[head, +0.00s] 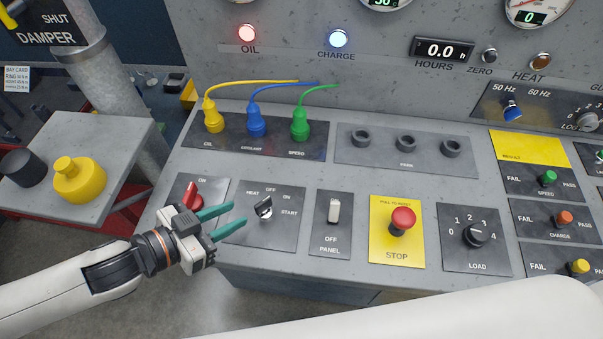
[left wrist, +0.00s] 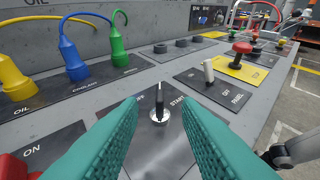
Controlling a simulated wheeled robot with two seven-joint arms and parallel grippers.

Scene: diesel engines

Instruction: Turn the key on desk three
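The key switch (head: 263,208) is on a dark plate marked HEAT, OFF, ON and START on the grey desk. It has a silver base and a dark handle. In the left wrist view the key (left wrist: 160,104) stands between and beyond my gripper's fingers. My left gripper (head: 232,217) has teal fingers spread apart, just left of the key, with nothing between the tips. In the left wrist view my left gripper (left wrist: 160,118) also shows open, pointing at the key.
A red switch (head: 191,197) marked ON is beside my left gripper. The panel switch (head: 333,212) and red stop button (head: 402,219) are to the right of the key. Yellow, blue and green plugs (head: 300,126) with cables stand behind it. The load knob (head: 476,236) is farther right.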

